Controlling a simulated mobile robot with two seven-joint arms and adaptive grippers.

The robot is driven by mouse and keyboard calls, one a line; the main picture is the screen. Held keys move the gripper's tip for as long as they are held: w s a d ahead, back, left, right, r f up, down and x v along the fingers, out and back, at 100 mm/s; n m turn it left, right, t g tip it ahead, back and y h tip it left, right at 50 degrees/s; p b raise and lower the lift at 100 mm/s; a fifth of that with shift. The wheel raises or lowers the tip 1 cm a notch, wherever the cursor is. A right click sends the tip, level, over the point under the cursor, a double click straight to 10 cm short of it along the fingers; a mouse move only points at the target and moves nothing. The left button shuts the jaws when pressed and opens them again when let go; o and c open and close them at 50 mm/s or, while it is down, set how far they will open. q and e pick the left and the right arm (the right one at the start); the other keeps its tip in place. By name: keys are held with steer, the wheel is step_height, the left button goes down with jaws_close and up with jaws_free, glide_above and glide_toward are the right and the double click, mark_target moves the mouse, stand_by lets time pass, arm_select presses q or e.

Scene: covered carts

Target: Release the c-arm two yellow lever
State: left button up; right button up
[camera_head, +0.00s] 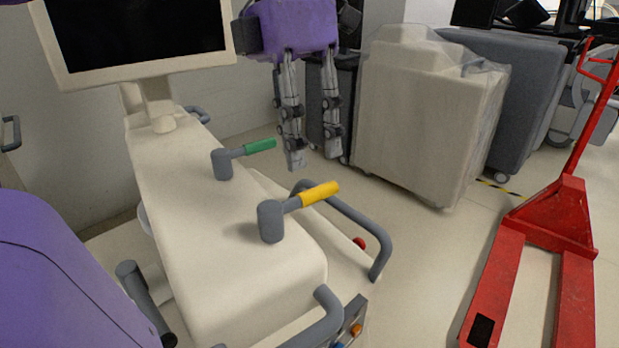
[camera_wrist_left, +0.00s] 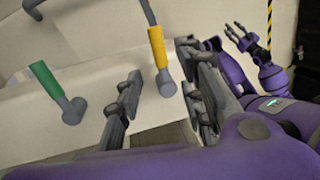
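The yellow lever (camera_head: 318,193) sticks out from a grey hub on top of the cream c-arm cart (camera_head: 215,265), its handle pointing right and slightly up. The green lever (camera_head: 260,146) is on the same top, farther back. My left gripper (camera_head: 314,160) hangs fingers-down beyond the yellow handle, open and empty. In the left wrist view the yellow lever (camera_wrist_left: 158,47) appears between my left fingers (camera_wrist_left: 160,95), not touched by them as far as I see. The green lever (camera_wrist_left: 46,80) is left of them. My right gripper (camera_wrist_left: 240,38) shows there, fingers spread, holding nothing visible.
A monitor (camera_head: 140,35) stands at the cart's far end. A grey rail (camera_head: 365,222) curves along its right side. A covered cream cart (camera_head: 415,120) stands behind. A red pallet jack (camera_head: 552,215) is at the right. Floor between them is clear.

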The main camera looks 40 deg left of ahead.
mark_target(308, 191)
arm_select(q)
steer(key=f, duration=0.2)
steer(key=d+f, duration=0.1)
steer(key=f, duration=0.3)
steer(key=shift+s+d+f, duration=0.15)
steer(key=shift+s, duration=0.1)
jaws_close()
